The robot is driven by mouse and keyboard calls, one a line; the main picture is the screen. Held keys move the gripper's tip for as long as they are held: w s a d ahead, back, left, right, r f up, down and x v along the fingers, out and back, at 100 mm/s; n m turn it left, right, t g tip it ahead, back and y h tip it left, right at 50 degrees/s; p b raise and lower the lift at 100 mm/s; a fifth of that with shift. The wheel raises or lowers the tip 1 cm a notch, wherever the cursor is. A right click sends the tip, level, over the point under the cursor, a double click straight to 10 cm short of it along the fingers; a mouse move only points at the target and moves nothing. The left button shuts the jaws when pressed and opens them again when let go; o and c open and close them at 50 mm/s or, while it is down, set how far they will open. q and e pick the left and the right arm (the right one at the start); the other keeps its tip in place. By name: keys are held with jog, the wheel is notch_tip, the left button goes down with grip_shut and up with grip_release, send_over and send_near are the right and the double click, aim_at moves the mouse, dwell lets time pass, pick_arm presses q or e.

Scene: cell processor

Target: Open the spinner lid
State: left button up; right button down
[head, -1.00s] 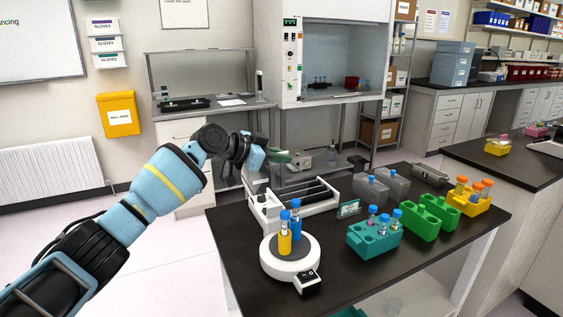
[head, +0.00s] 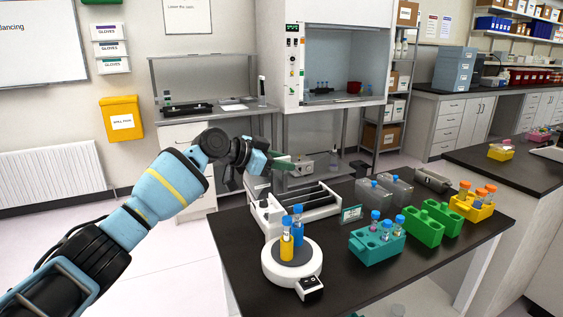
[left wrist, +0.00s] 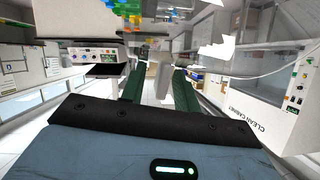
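No part is clearly marked as the spinner or its lid, so I cannot tell which device it is. A white round device (head: 269,271) with a dark top and a small switch box stands at the table's near left. A small grey-white boxy device (head: 306,167) is behind the table. My left gripper (head: 288,164) hangs above the table's far left, beside that box in the picture. Its green fingers also show in the left wrist view (left wrist: 157,80), spread apart with no held object visible. My right gripper is out of view.
A white roller device (head: 272,225) with dark bars lies below my left gripper. A teal rack (head: 375,250), a green rack (head: 425,228) and a yellow rack (head: 472,210) stand to the right on the dark table (head: 235,245). A fume cabinet (head: 345,62) stands behind.

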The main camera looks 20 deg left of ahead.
pick_arm(q)
jog(key=shift+v, duration=3.85)
